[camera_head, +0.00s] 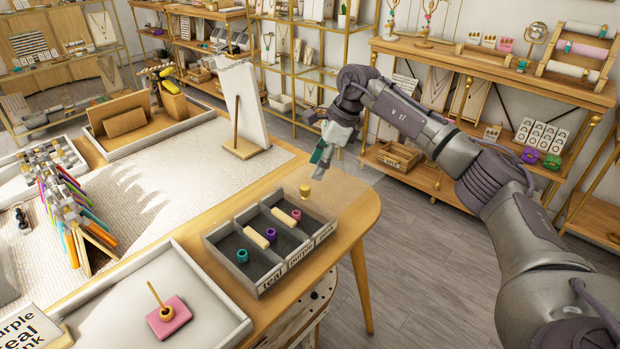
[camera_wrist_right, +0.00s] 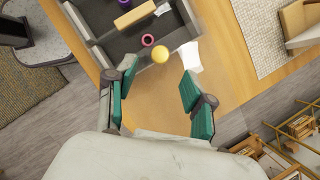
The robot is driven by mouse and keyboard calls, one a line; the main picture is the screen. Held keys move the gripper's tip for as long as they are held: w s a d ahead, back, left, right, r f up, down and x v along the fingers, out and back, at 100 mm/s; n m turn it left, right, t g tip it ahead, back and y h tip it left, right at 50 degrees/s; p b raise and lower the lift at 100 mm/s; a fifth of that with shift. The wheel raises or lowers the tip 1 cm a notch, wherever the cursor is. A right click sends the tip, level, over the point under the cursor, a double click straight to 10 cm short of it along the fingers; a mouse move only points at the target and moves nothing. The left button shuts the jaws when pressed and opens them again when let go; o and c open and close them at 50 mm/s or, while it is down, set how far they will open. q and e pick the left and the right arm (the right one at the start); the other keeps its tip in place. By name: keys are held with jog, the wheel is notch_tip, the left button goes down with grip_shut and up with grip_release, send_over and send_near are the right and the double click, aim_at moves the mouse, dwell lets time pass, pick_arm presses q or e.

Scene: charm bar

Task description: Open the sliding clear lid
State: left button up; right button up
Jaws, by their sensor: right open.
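The grey tray (camera_head: 222,272) on the wooden table has three compartments labelled teal, purple and pink. The clear lid (camera_head: 345,190) is a faint see-through sheet. It appears to lie beyond the tray's far right end, reaching past the table edge; its exact outline is hard to see. A gold knob (camera_head: 305,190) stands by the pink end, and it also shows in the right wrist view (camera_wrist_right: 189,52). My right gripper (camera_head: 322,163) is open and empty, just above and beyond the knob. Its teal fingers (camera_wrist_right: 158,75) are apart, with the knob ahead of them. My left gripper is out of view.
The tray holds a teal bead (camera_head: 242,256), a purple bead (camera_head: 270,235), a pink bead (camera_head: 296,214) and cream blocks. A white tray (camera_head: 190,262) with a pink block (camera_head: 178,318) is at the front left. A white upright board (camera_head: 243,105) stands behind. Shelves stand beyond the gripper.

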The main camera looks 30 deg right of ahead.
jog(key=v, duration=0.5)
jog(key=shift+d+r, duration=0.1)
jog(key=shift+r, duration=0.1)
jog(key=shift+f, duration=0.1)
